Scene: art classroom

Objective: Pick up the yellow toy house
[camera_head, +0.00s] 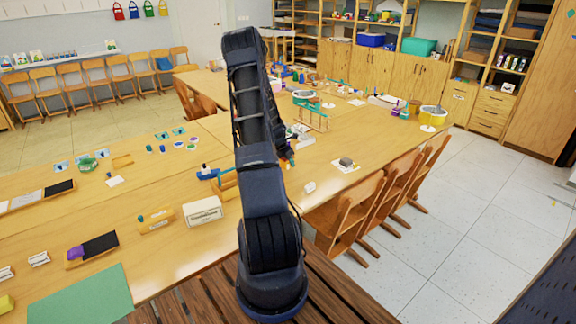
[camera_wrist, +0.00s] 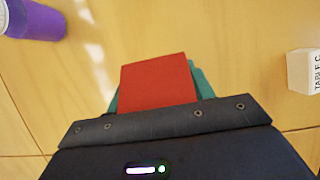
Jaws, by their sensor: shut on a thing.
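In the wrist view my gripper (camera_wrist: 158,100) is shut on a red thing (camera_wrist: 158,82) with a flat, four-sided face. Teal parts (camera_wrist: 201,80) show at both sides of it; I cannot tell whether they belong to it or to the fingers. No yellow shows on the held thing, so I cannot tell whether it is the toy house. The wooden tabletop (camera_wrist: 255,50) lies below it. In the head view my arm hides most of the gripper. I cannot make out a yellow toy house elsewhere.
In the wrist view a purple cylinder (camera_wrist: 35,20) lies upper left and a white sign block (camera_wrist: 303,71) stands at right. In the head view a white box (camera_head: 203,212) stands left of my arm. Wooden chairs (camera_head: 345,217) line the table's right side. Open floor (camera_head: 480,215) lies beyond.

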